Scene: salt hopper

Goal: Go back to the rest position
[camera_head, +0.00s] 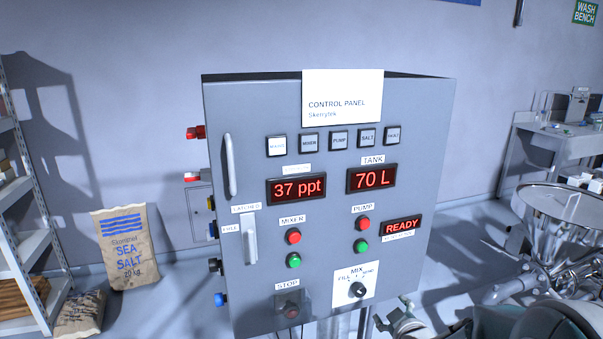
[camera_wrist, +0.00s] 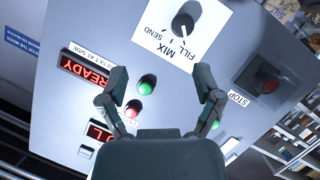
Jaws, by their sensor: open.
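My gripper (camera_wrist: 162,84) is open, its two fingers spread apart with nothing between them. In the wrist view it is in front of the lower part of the grey control panel (camera_head: 330,225), which shows tilted and nearly upside down there. The black MIX knob (camera_wrist: 183,24) on its white plate is beyond the fingertips, apart from them; it also shows in the head view (camera_head: 357,290). The panel's displays read 37 ppt (camera_head: 297,188), 70 L (camera_head: 372,179) and READY (camera_head: 402,225). My arm shows at the lower right of the head view.
A steel hopper (camera_head: 565,207) stands at the right, near my arm. A wash bench (camera_head: 550,132) is behind it. Sea salt bags (camera_head: 125,250) and a shelf (camera_head: 20,235) are at the left. Panel handles (camera_head: 231,165) and the STOP button (camera_head: 292,311) stick out. Floor shows between bags and panel.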

